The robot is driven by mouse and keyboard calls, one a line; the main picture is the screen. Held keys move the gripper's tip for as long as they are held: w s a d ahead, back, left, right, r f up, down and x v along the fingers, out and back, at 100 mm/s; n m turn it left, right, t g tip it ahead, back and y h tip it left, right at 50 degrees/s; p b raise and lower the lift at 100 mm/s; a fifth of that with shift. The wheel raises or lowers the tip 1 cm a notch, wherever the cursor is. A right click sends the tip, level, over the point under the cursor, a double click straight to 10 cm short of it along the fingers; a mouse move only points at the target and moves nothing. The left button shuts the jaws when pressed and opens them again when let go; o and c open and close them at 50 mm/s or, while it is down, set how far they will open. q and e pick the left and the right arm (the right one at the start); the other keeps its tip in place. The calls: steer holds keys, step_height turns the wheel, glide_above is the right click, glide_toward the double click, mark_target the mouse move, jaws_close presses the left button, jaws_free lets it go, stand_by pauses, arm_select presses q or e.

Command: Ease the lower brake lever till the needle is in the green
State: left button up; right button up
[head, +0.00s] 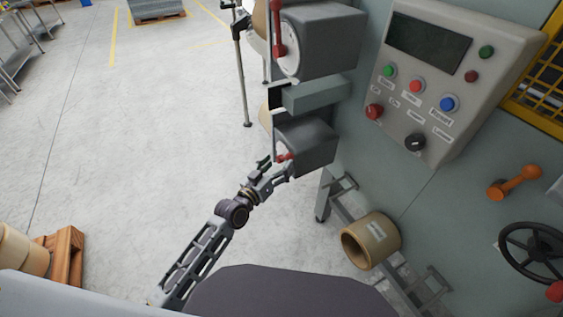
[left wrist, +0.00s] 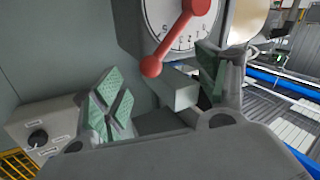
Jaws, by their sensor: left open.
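The lower brake box (head: 308,143) is a grey housing on the machine's left side. Its red lever (head: 284,157) shows small at its front, with its dial mostly hidden. My left gripper (head: 280,173) is at this lever, open. In the left wrist view a white dial (left wrist: 182,28) with black numbers is cut off at the top, crossed by a red lever (left wrist: 170,47) with a ball end. My open left gripper's green-padded fingers (left wrist: 160,92) lie below the dial, apart from the ball. I cannot make out the needle or a green zone. My right gripper is out of view.
The upper brake box (head: 325,40) with its own red lever (head: 279,30) is above, with a grey bracket (head: 315,95) between. A control panel (head: 440,80) is to the right. A brown roll (head: 370,241) sits low by the machine.

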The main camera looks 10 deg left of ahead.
arm_select(q)
steer(key=v, duration=0.7)
steer(key=shift+s+a, duration=0.15)
steer(key=shift+s, duration=0.2)
steer(key=shift+c, duration=0.5)
